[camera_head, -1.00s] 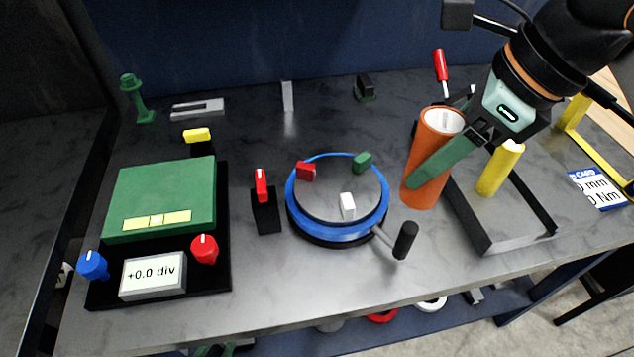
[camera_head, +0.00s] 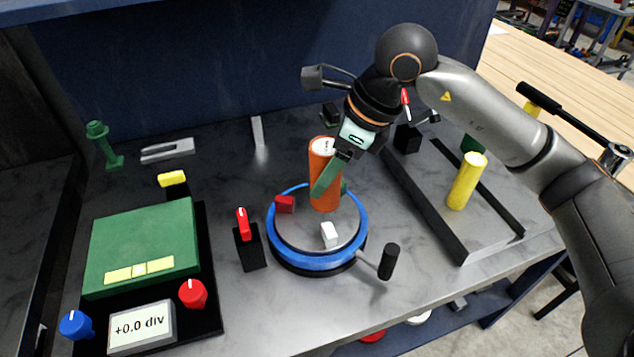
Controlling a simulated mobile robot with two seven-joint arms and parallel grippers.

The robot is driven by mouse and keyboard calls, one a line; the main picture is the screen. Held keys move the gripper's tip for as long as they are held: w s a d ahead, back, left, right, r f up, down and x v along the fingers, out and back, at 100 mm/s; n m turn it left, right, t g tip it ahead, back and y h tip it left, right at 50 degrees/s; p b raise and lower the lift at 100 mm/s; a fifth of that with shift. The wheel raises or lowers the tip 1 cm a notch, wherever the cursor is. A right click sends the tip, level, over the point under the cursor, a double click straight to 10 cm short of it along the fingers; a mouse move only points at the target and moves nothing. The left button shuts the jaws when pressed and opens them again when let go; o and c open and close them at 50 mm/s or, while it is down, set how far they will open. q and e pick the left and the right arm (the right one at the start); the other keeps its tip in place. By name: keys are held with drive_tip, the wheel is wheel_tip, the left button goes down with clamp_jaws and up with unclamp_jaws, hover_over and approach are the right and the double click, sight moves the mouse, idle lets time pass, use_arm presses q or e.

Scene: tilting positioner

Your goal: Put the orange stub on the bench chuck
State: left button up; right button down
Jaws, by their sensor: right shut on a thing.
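The orange stub (camera_head: 323,161) is an upright orange cylinder with a pale top. My right gripper (camera_head: 326,178) is shut on it, with a green finger across its side. The bench chuck (camera_head: 318,262) is a round grey plate with a blue ring and a black handle on its right. A red jaw (camera_head: 285,204) and a white jaw (camera_head: 329,234) show on the plate; a green one is mostly hidden behind the gripper finger. The stub shows over the plate, among the jaws; I cannot tell whether it touches the plate. My left gripper is not in view.
The green tilting block (camera_head: 143,241) with its "+0.0 div" display (camera_head: 142,326) stands left. A black post with a red lever (camera_head: 243,226) is close left of the chuck. A tray (camera_head: 448,235) with a yellow cylinder (camera_head: 467,181) is on the right.

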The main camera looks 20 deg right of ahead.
drive_tip(key=shift+w+a+f+p, duration=0.15)
drive_tip(key=shift+w+f, duration=0.3)
drive_tip(key=shift+f, duration=0.55)
drive_tip(key=shift+w+a+f+p, duration=0.15)
drive_tip(key=shift+w+f, duration=0.3)
drive_tip(key=shift+f, duration=0.55)
drive_tip(key=shift+w+f+p, duration=0.25)
drive_tip(key=shift+w+f, duration=0.2)
drive_tip(key=shift+f, duration=0.55)
drive_tip(key=shift+f, duration=0.2)
drive_tip(key=shift+c, duration=0.7)
unclamp_jaws()
drive_tip(key=shift+r, duration=0.3)
drive_tip(key=v, duration=1.1)
drive_tip(key=shift+d+r+b, duration=0.25)
drive_tip(key=shift+r+b, duration=0.05)
drive_tip(key=shift+b, duration=0.05)
